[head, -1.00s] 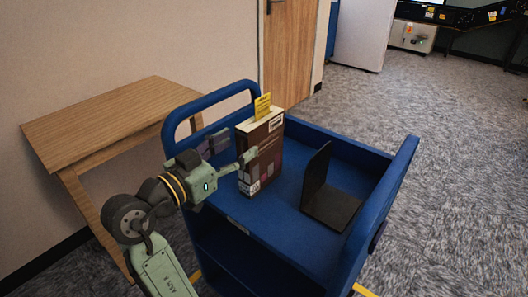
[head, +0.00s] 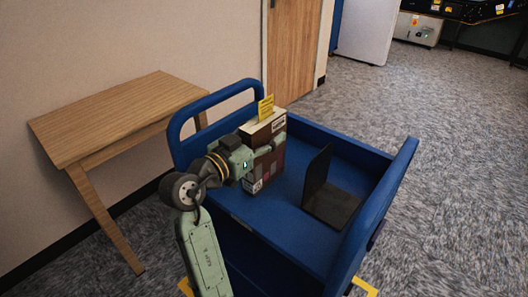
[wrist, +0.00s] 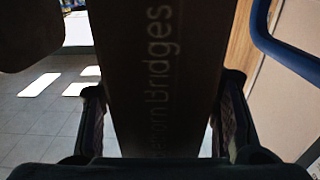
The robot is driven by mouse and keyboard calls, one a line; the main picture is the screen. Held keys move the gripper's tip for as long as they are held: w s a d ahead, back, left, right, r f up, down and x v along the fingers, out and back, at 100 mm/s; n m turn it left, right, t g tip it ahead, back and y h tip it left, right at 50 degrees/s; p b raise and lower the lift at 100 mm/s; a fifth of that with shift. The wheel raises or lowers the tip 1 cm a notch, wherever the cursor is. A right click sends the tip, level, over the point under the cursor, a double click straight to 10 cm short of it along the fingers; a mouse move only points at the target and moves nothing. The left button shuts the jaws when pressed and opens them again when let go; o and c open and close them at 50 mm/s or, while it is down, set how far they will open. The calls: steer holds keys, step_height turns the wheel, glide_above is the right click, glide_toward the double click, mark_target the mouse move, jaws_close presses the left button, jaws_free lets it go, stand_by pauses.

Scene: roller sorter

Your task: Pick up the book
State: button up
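The book (head: 264,172) is thick and dark brown-maroon, with pale page edges on top and a yellow slip (head: 266,107) sticking up. It stands upright on the top of a blue cart (head: 300,233). My gripper (head: 259,150) is at the book's near left side, with a finger along its visible face. In the wrist view the dark spine (wrist: 160,75), lettered "Bridges", lies between the two fingers. Narrow light gaps show beside the spine near the fingers, so my gripper looks open around the book. The far finger is hidden in the head view.
A black bookend (head: 324,192) stands on the cart to the right of the book, with bare cart top between. The cart has raised blue rims and an end handle (head: 215,108). A wooden table (head: 115,112) stands at left by the wall.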

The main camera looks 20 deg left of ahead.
jaws_close()
stand_by(0.5)
stand_by(0.4)
